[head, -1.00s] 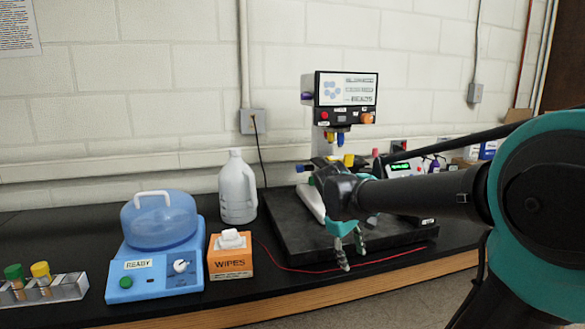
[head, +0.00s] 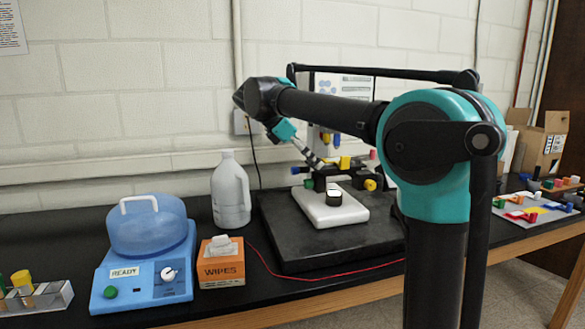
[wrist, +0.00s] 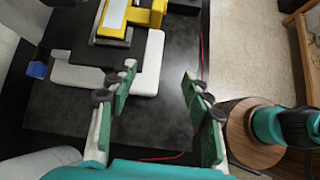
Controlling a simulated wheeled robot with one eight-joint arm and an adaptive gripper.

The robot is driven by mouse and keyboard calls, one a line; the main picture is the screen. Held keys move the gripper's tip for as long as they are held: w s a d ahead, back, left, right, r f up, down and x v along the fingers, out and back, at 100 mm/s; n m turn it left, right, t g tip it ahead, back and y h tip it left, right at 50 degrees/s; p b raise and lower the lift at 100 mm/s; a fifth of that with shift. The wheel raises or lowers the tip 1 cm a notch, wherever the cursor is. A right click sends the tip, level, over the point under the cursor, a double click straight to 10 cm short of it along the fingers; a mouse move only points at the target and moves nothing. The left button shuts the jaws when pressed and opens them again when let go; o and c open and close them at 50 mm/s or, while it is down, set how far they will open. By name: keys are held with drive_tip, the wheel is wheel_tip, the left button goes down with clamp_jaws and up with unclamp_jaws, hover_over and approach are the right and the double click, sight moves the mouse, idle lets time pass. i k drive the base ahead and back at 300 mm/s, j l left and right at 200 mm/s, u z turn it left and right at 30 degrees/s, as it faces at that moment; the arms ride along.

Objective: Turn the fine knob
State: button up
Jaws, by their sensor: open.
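The microscope stands on a dark slab (head: 385,228), with a white base (head: 350,212), a black stage area and a screen (head: 345,84) partly behind my arm. A yellow round knob (head: 370,185) sits low on its right side and a blue knob (head: 294,170) on its left. I cannot tell which knob is the fine one. My gripper (head: 316,161) is open and empty, pointing down and right in front of the microscope's column. In the wrist view its spread fingers (wrist: 160,72) are over the slab, beside the white base (wrist: 75,76) and yellow-framed stage part (wrist: 120,20).
A white jug (head: 230,190), an orange wipes box (head: 220,268) and a blue domed device (head: 145,250) stand left of the slab. A red cable (head: 320,276) runs along the slab's front. Coloured parts on a tray (head: 535,207) lie at right.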

sight(295, 171)
drive_tip(key=i+j, duration=0.65)
drive_tip(key=j, duration=0.2)
